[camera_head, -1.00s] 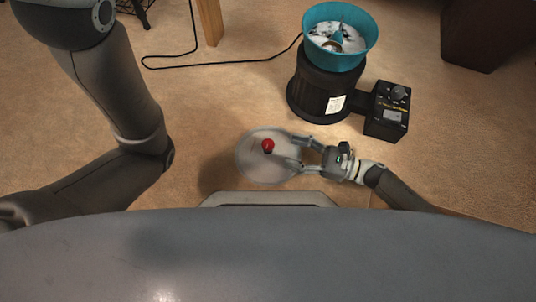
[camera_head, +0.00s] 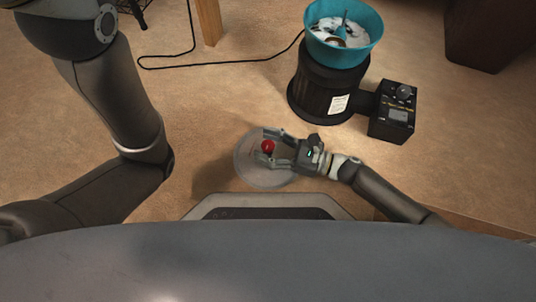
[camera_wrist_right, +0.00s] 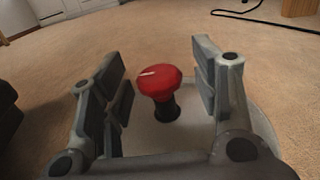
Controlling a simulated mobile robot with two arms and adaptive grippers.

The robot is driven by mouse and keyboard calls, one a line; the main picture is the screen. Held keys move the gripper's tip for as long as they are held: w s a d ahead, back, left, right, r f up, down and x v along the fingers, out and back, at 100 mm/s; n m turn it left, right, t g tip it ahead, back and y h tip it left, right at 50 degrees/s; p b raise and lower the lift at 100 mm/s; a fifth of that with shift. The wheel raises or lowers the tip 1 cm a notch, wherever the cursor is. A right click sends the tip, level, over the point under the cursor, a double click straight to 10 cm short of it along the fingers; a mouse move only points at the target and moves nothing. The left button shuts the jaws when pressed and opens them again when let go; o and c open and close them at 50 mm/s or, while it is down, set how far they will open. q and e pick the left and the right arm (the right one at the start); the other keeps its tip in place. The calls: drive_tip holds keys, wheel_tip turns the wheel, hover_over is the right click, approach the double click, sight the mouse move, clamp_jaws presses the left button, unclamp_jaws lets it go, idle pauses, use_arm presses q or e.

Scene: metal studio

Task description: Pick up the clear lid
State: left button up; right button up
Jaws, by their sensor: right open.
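The clear lid (camera_head: 249,176) is a round, see-through disc with a red knob (camera_head: 268,147) on a short black stem. It lies low in front of my base in the head view. In the right wrist view the red knob (camera_wrist_right: 158,83) stands upright between my open fingers, and part of the lid (camera_wrist_right: 262,125) shows behind them. My right gripper (camera_head: 266,146) is open, with one finger on each side of the knob. A gap shows between the knob and the fingers in the wrist view. My left arm shows at the left, but its gripper is out of view.
A black vibratory tumbler with a teal bowl (camera_head: 318,49) stands beyond the lid. Its black control box (camera_head: 393,112) sits to the right. A black cable (camera_head: 190,66) runs left across the tan floor. The floor left of the lid is clear.

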clamp_jaws()
drive_tip(key=shift+r, duration=0.1)
idle(0.4)
